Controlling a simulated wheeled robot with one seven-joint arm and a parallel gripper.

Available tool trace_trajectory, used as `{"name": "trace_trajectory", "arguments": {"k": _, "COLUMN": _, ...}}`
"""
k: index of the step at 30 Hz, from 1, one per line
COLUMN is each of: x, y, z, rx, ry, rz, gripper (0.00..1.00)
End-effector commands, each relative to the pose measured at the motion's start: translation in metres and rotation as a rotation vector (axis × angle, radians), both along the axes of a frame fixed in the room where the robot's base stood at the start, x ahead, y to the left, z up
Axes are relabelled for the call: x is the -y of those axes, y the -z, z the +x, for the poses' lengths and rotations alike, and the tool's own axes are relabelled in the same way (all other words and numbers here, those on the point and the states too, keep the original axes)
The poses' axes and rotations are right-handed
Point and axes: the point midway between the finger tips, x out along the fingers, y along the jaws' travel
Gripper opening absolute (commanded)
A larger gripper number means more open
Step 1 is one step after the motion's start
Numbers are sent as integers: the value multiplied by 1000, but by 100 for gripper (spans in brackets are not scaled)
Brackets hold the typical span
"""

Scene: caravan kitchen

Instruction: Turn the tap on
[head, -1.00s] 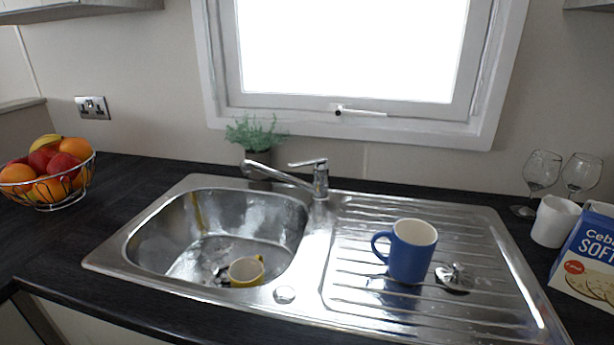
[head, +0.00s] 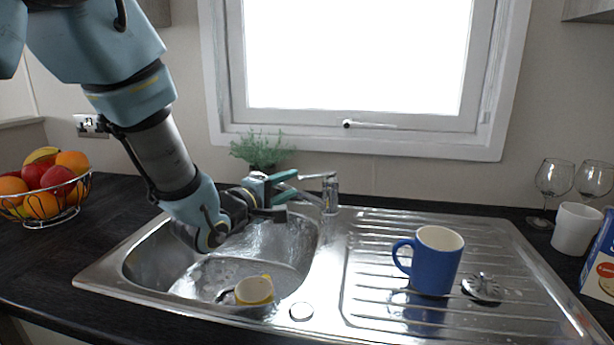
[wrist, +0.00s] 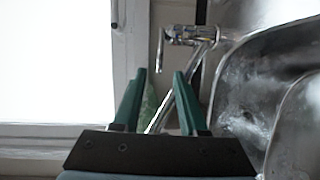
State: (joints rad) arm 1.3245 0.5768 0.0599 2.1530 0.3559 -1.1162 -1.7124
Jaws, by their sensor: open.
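The chrome tap (head: 329,195) stands behind the sink, between the basin and the drainer. Its lever (head: 315,176) points left from the top, and my gripper hides most of the spout. My gripper (head: 297,185) is open, over the back of the basin, just left of the tap body with its green fingers toward it. In the wrist view, the tap body (wrist: 188,35) and thin lever (wrist: 161,50) lie beyond the open fingers (wrist: 158,78). The spout slants down into the gap between them in the picture. I see no contact with the lever.
A yellow mug (head: 254,291) lies in the sink basin. A blue mug (head: 432,262) stands on the drainer by a plug (head: 484,287). A plant (head: 262,149) sits behind my gripper, below the window. Glasses and a white cup (head: 577,229) are right, a fruit basket (head: 43,187) left.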

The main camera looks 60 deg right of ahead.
Motion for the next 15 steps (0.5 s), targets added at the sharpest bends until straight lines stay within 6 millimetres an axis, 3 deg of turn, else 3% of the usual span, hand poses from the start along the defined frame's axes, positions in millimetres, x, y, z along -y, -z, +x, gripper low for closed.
{"name": "trace_trajectory", "arguments": {"k": 9, "x": 56, "y": 2, "z": -1, "rx": 3, "ry": 0, "rz": 1, "gripper": 42}}
{"name": "trace_trajectory", "arguments": {"k": 15, "x": 73, "y": 4, "z": -1, "rx": 2, "ry": -2, "rz": 0, "gripper": 42}}
